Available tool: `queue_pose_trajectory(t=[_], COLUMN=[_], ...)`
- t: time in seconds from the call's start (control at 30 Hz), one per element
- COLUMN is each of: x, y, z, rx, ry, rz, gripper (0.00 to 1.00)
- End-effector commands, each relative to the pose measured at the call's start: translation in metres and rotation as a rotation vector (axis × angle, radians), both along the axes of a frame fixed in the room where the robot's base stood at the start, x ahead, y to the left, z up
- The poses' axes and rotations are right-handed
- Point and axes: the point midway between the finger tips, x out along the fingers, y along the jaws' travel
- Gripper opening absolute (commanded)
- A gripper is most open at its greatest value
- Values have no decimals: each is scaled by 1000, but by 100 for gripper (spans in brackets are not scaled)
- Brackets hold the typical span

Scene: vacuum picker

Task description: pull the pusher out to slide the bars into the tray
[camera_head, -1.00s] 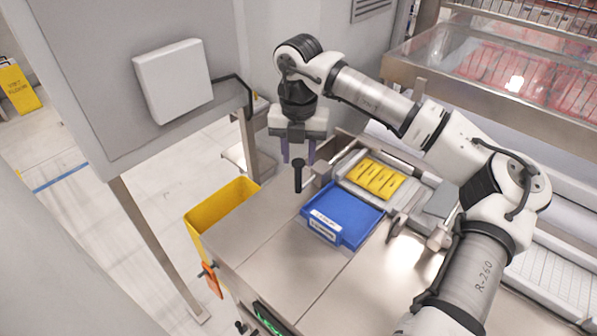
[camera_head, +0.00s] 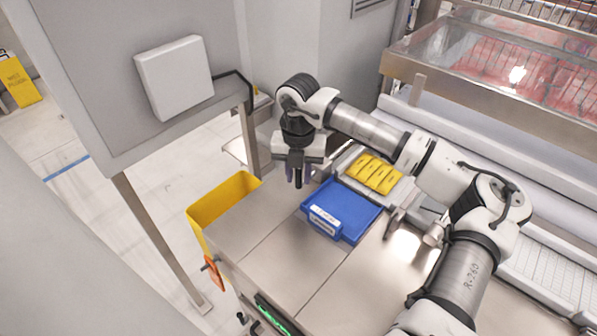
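The pusher's black upright handle (camera_head: 297,170) stands at the left of the bar bed, behind the blue tray. Whether the fingers press on the handle cannot be told. Several yellow bars (camera_head: 374,174) lie side by side on the grey bed at the back. The empty blue tray (camera_head: 345,207), with a white label on its front, sits on the steel table directly in front of the bars. My arm hides part of the pusher.
A yellow bin (camera_head: 222,199) stands at the table's left edge. A grey panel with a white box (camera_head: 174,76) rises at the left. A clear-covered machine with red packs (camera_head: 490,65) stands at the back right. The steel tabletop (camera_head: 290,245) in front of the tray is bare.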

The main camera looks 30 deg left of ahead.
Motion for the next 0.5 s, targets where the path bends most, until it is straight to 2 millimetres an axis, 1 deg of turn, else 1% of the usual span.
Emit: queue_pose_trajectory(t=[0.03,0.07,0.1,0.33,0.43,0.5], x=[0,0,0,-3,-12,-24], y=[0,0,0,0,2,3], z=[0,0,0,0,-2,-3], rx=[0,0,0,0,0,0], ry=[0,0,0,-1,-1,-1], rz=[0,0,0,1,4,7], gripper=[5,1,0,0,0,0])
